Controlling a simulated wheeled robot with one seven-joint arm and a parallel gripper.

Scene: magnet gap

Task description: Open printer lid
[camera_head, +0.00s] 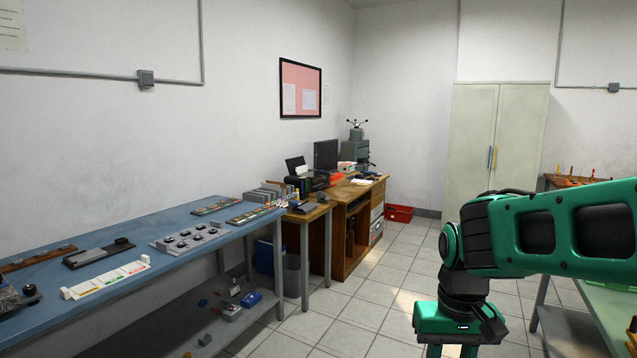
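A black printer (308,181) stands on the wooden desk at the back, with a white sheet (296,165) upright at its rear. It is small and far away, and I cannot make out whether its lid is up or down. My gripper (453,350) hangs down at the bottom right, well in front of the desk and apart from the printer. Its fingertips are cut off by the lower picture edge, so its opening does not show.
A long blue workbench (130,236) with parts runs along the left wall. The wooden desk (350,196) holds a monitor (326,155). A grey bin (291,275) and red crate (399,213) stand on the floor. The tiled floor (375,290) between is clear.

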